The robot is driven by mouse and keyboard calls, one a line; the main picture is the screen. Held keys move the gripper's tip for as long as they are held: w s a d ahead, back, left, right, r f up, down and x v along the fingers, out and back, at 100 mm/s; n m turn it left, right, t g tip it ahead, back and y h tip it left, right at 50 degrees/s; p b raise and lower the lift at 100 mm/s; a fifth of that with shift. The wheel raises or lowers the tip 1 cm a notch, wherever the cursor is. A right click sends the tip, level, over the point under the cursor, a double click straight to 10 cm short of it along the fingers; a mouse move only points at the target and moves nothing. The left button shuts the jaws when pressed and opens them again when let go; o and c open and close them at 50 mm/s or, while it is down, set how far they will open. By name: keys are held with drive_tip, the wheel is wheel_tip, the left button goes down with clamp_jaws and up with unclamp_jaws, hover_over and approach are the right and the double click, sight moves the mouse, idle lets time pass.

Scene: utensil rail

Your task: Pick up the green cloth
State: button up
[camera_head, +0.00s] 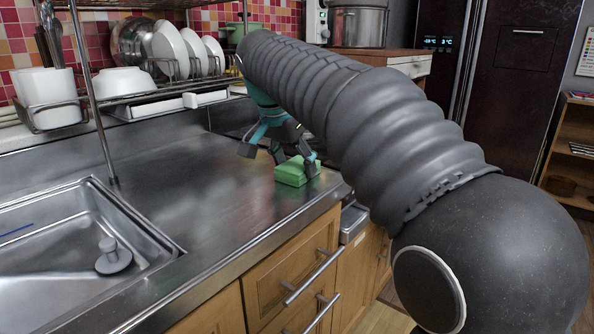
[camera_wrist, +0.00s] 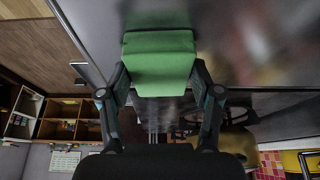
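The green cloth (camera_head: 293,173) is a folded block lying on the steel counter, close to its front right edge. My gripper (camera_head: 278,164) is open and low over the counter at the cloth. In the wrist view a finger of my gripper (camera_wrist: 160,76) shows on each side; contact cannot be told.
A sink (camera_head: 80,245) is set in the counter at the left. A dish rack (camera_head: 180,85) with plates and bowls stands along the back wall. Drawers (camera_head: 290,275) lie below the counter edge. The counter (camera_head: 190,190) between sink and cloth is clear.

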sight(298, 166)
drive_tip(key=shift+c, duration=0.6)
drive_tip(key=shift+r, duration=0.1)
drive_tip(key=shift+r, duration=0.3)
drive_tip(key=r, duration=0.2)
drive_tip(key=r+p, duration=0.1)
drive_tip(key=r, duration=0.1)
drive_tip(key=shift+d, duration=0.3)
drive_tip(key=s+d+r, duration=0.1)
drive_tip(key=d+r, duration=0.5)
drive_tip(key=d, duration=0.5)
drive_tip(key=shift+s+r, duration=0.1)
